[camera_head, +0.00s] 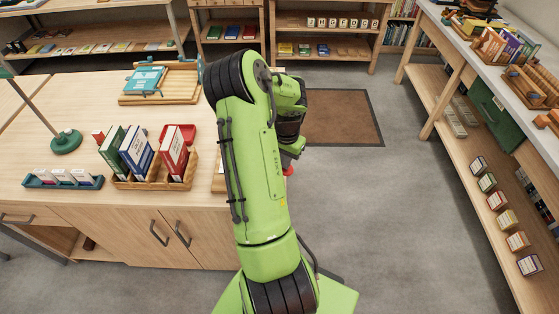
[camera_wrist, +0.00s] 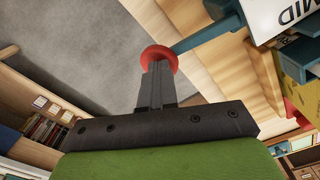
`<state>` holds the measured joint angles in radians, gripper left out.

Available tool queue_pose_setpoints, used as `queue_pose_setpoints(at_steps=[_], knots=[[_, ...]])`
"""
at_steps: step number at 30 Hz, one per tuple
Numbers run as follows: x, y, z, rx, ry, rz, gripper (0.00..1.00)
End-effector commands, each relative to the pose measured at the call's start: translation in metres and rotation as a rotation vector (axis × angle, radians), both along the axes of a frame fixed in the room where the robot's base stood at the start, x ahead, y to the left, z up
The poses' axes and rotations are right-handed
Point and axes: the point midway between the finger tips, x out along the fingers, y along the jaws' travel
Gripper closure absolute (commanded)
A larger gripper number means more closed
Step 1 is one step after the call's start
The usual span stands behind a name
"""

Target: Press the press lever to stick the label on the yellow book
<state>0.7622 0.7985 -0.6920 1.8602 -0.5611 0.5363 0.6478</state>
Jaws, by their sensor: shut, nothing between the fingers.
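My gripper (camera_wrist: 157,72) is shut and empty in the wrist view. Its fingertips overlap the round red knob (camera_wrist: 160,54) of the press lever, touching it or very close; I cannot tell which. The lever's blue-green bar (camera_wrist: 208,38) runs from the knob to the upper right. A yellow-orange piece (camera_wrist: 291,66), possibly the yellow book, shows at the right beside a white surface lettered "MID" (camera_wrist: 288,20).
The wooden worktop (camera_head: 60,185) carries a book rack (camera_head: 150,183), a teal card tray (camera_head: 63,180), a green lamp base (camera_head: 66,141) and a wooden tray (camera_head: 182,90) with a blue book (camera_head: 147,80). A shelf bench (camera_head: 455,55) stands right. Grey floor (camera_head: 400,220) lies clear between them.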

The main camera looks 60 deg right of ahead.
Motion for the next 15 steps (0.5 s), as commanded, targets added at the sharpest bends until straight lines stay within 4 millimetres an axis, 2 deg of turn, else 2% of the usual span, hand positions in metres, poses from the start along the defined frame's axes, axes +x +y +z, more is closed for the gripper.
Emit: queue_pose_setpoints(at_steps=[10, 15], knots=[[0.000, 0.001, 0.000, 0.002, 0.000, 0.001, 1.00], [0.000, 0.001, 0.012, 0.002, 0.000, 0.001, 1.00]])
